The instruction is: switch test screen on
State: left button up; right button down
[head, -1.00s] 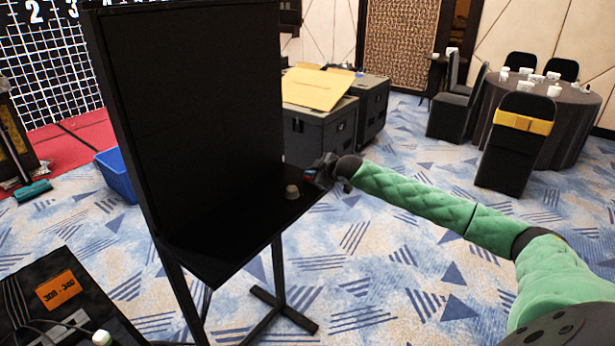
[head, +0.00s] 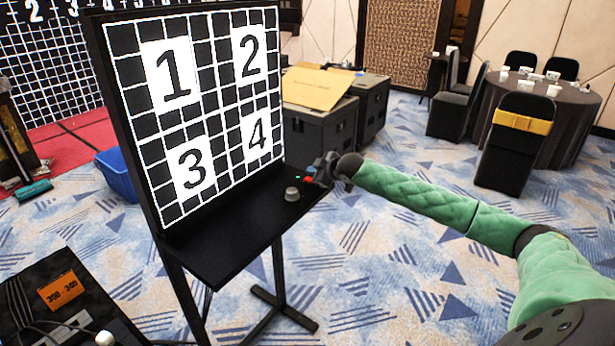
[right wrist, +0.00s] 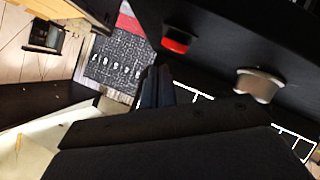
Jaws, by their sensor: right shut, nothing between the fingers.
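The test screen (head: 215,110) stands upright on a black stand. It is lit, with a white grid and the numbers 1 to 4. Its black shelf (head: 225,240) carries a grey knob (head: 292,193), a small red button (head: 308,179) and a green light (head: 298,178). My right gripper (head: 318,172) is at the shelf's right end, beside the red button; contact cannot be told. In the right wrist view its shut, empty fingers (right wrist: 155,88) are near the red button (right wrist: 176,40), with the knob (right wrist: 260,84) to the right. My left gripper is not in view.
Black cases (head: 318,130) with a yellow board on top stand behind the shelf. A blue bin (head: 117,175) is on the floor at left. A black box (head: 70,300) with cables is at the lower left. A round table (head: 570,120) with chairs stands at the back right.

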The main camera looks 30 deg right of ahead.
jog(key=r+p, duration=0.1)
jog(key=s+r+p, duration=0.1)
jog(key=r, duration=0.1)
jog(key=r+p, duration=0.1)
jog(key=shift+s+d+r+p, duration=0.2)
jog(key=shift+d+r+p, duration=0.1)
jog(key=shift+r+p, duration=0.05)
dwell(0.3)
dwell(0.4)
